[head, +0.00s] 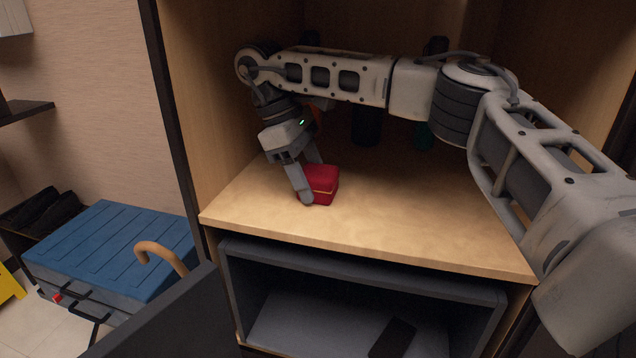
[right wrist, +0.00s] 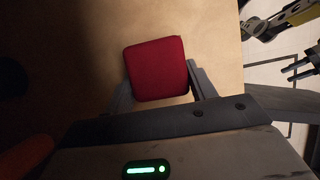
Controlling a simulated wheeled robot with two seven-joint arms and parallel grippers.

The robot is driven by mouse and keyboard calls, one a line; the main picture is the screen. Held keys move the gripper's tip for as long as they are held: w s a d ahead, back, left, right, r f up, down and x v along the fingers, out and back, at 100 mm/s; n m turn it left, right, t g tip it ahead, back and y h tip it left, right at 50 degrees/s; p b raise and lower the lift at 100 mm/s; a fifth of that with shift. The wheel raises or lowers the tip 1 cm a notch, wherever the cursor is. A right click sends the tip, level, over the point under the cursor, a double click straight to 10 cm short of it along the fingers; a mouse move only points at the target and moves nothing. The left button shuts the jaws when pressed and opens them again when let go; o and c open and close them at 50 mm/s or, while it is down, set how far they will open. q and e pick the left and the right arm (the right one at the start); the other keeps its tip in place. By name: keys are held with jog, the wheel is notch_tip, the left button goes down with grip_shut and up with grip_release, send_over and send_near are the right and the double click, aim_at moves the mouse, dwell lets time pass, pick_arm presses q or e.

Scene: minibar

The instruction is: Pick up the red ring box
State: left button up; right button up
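The red ring box (head: 322,180) is a small rounded box with a thin gold line around it. It sits on the wooden shelf (head: 420,225), near its left side. My right gripper (head: 312,180) points down at the box, one finger in front of it and one behind. In the right wrist view, the box (right wrist: 158,68) lies between the two fingertips (right wrist: 160,82), turned slightly against them. The fingers are apart and very close to its sides; firm contact does not show.
Dark bottles or cups (head: 367,125) stand at the back of the shelf, partly behind my right arm. The cabinet's left wall (head: 225,90) is close to the gripper. Below is an open dark compartment (head: 350,320). A blue case (head: 115,245) stands at left. The shelf's front right is clear.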

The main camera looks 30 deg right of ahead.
jog(key=c, duration=0.4)
jog(key=shift+r, duration=0.1)
